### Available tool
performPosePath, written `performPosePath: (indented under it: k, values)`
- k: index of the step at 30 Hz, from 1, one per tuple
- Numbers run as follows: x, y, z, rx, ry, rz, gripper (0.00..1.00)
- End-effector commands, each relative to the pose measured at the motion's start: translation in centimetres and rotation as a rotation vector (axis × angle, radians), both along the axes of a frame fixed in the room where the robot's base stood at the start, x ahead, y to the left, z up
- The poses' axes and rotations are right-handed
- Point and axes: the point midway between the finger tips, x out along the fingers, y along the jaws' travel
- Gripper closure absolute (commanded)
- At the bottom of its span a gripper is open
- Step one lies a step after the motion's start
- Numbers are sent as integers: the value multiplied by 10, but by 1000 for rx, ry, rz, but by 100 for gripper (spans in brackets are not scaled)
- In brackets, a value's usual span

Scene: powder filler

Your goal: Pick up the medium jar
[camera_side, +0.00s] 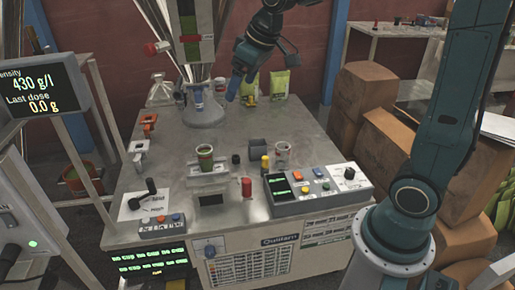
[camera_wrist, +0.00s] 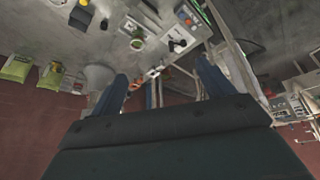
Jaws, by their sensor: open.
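A jar with green contents (camera_side: 205,155) stands on a small platform at the front middle of the table; a green-topped container, probably the same jar, also shows in the wrist view (camera_wrist: 137,43). I cannot tell which is the medium jar. My gripper (camera_side: 234,90) hangs above the back of the table, apart from these jars. In the wrist view its fingers (camera_wrist: 160,88) are spread, with nothing held between them.
The metal table (camera_side: 170,185) carries a grey box (camera_side: 258,147), a red cylinder (camera_side: 246,187), a yellow cylinder (camera_side: 265,166) and a button panel (camera_side: 315,190). A funnel-shaped filler (camera_side: 204,110) stands at the back left. Green bags (camera_side: 280,84) stand behind.

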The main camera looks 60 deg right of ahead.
Motion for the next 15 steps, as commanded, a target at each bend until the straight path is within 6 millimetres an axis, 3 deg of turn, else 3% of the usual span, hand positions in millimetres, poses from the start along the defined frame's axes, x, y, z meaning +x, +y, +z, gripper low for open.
performPosePath:
  k: [3,15]
  values:
    - [29,-10,-14,0,12,16,20]
    - [114,-43,-75,4,29,75,20]
